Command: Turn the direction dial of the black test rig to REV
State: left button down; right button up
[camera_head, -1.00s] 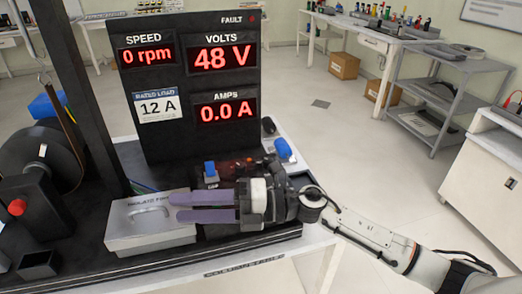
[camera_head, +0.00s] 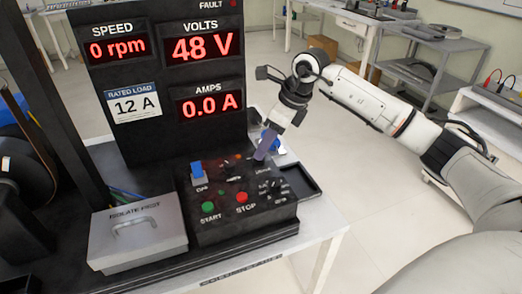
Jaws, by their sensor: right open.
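The control box (camera_head: 215,228) of the black test rig stands on the rig's base, with a green START button (camera_head: 208,206) and a red STOP button (camera_head: 242,197). Two dark dials show on its top: one (camera_head: 229,168) near the middle back and one (camera_head: 275,188) at the right. Their lettering is too small to read, so I cannot tell which is the direction dial or where it points. My right gripper (camera_head: 263,152) is open above the box's back right corner, fingers pointing down. It appears apart from both dials. My left gripper is out of view.
The display panel (camera_head: 160,140) rises behind, reading 0 rpm, 48 V and 0.0 A. A black tray (camera_head: 307,185) lies at the right.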

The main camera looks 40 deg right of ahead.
jog(key=shift+x, duration=2)
jog(key=shift+a, duration=0.1)
jog(key=c, duration=1)
jog(key=shift+c, duration=0.2)
